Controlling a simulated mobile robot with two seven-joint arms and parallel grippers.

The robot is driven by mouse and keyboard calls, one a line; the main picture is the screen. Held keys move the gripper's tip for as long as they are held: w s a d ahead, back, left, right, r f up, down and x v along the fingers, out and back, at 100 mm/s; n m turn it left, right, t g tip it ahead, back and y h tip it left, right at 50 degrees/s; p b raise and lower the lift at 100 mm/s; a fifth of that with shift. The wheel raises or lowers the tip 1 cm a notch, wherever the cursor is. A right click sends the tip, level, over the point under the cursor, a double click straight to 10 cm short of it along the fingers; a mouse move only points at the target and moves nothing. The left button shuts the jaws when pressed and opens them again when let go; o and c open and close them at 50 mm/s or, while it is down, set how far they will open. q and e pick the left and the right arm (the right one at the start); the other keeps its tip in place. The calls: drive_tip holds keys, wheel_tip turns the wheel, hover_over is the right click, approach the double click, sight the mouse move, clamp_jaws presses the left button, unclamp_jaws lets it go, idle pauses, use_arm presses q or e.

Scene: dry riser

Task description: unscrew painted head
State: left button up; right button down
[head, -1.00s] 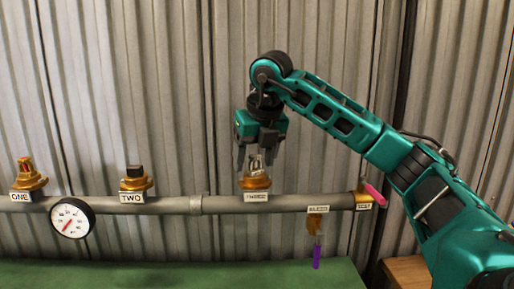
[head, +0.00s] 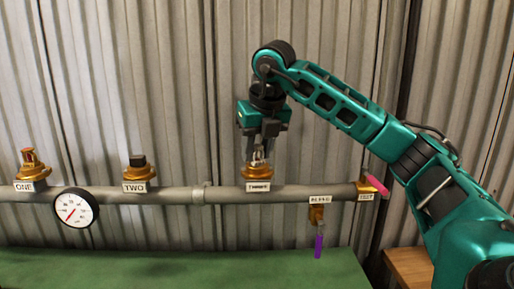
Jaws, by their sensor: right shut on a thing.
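A grey pipe (head: 230,196) runs across the view with three brass sprinkler-like fittings on top. Fitting ONE (head: 32,172) at the left has a reddish head (head: 29,155). Fitting TWO (head: 138,174) has a black, block-like head (head: 137,160). Fitting THREE (head: 257,172) has a pale, silvery head (head: 259,157). My right gripper (head: 260,155) points straight down over fitting THREE. Its fingers are shut on the silvery head, which they partly hide. The left gripper is not in view.
A round gauge (head: 75,207) hangs in front of the pipe between ONE and TWO. The green bench top (head: 180,272) is bare.

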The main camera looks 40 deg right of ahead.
drive_tip(key=n+y+p, duration=0.1)
drive_tip(key=n, duration=0.2)
drive_tip(key=shift+r, duration=0.1)
drive_tip(key=shift+n+y+p, duration=0.35)
drive_tip(key=shift+n+y, duration=0.25)
drive_tip(key=shift+n, duration=0.8)
drive_tip(key=n+y+p, duration=0.1)
drive_tip(key=n+p, duration=0.1)
drive_tip(key=n, duration=0.1)
drive_tip(key=shift+r, duration=0.15)
drive_tip(key=shift+n, duration=0.6)
drive_tip(key=shift+n+g+y, duration=0.3)
drive_tip(key=shift+n+y, duration=0.2)
drive_tip(key=shift+n, duration=0.2)
